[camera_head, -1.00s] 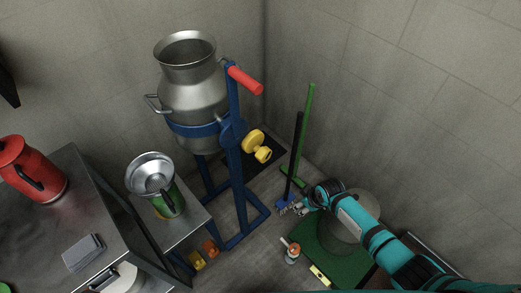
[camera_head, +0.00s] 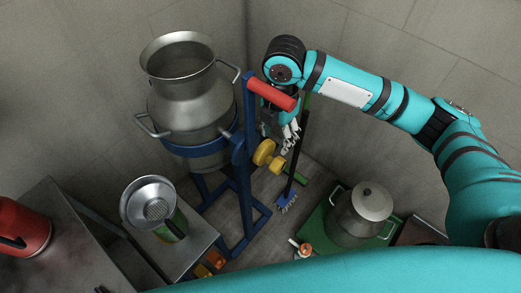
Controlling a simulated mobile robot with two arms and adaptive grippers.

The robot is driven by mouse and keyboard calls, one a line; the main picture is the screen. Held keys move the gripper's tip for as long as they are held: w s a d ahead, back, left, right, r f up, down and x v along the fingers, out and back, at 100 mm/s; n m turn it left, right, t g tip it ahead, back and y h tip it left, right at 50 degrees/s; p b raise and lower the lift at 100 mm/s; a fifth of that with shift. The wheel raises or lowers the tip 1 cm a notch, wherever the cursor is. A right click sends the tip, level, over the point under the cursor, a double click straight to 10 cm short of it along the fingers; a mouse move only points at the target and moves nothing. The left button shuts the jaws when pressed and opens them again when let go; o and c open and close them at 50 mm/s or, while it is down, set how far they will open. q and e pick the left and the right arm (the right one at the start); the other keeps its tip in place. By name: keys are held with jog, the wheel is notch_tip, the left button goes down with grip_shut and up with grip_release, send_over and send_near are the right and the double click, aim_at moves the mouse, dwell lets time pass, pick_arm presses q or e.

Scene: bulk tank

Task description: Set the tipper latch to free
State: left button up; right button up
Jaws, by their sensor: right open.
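The tipper is a blue stand (camera_head: 244,185) that carries a large steel milk can (camera_head: 190,105), upright with its mouth up. A red grip (camera_head: 272,94) sticks out at the top right of the stand. A yellow knob (camera_head: 268,157) sits on the right side of the stand, lower down. It looks like the latch, but its setting cannot be read. My right gripper (camera_head: 286,137) is open and empty, below the red grip and just above and right of the yellow knob. I cannot tell whether it touches anything. My left gripper is not in view.
A strainer funnel (camera_head: 152,206) stands on a small steel table at left, near a red can (camera_head: 22,229). A lidded steel pot (camera_head: 361,213) stands on a green mat (camera_head: 318,228). A blue-headed brush (camera_head: 287,201) leans by the wall, close to my right gripper.

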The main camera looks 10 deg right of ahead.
aim_at(278, 161)
jog(key=shift+s+d+f, duration=0.25)
jog(key=shift+s+f, duration=0.05)
jog(key=shift+f, duration=0.2)
jog(key=shift+s+d+f, duration=0.25)
jog(key=shift+s+f, duration=0.05)
jog(key=shift+f, duration=0.15)
jog(key=f, duration=0.5)
jog(key=f+p, duration=0.1)
jog(key=f, duration=0.3)
jog(key=shift+w+a+f, duration=0.15)
jog(key=shift+w+f, duration=0.05)
jog(key=shift+f, duration=0.15)
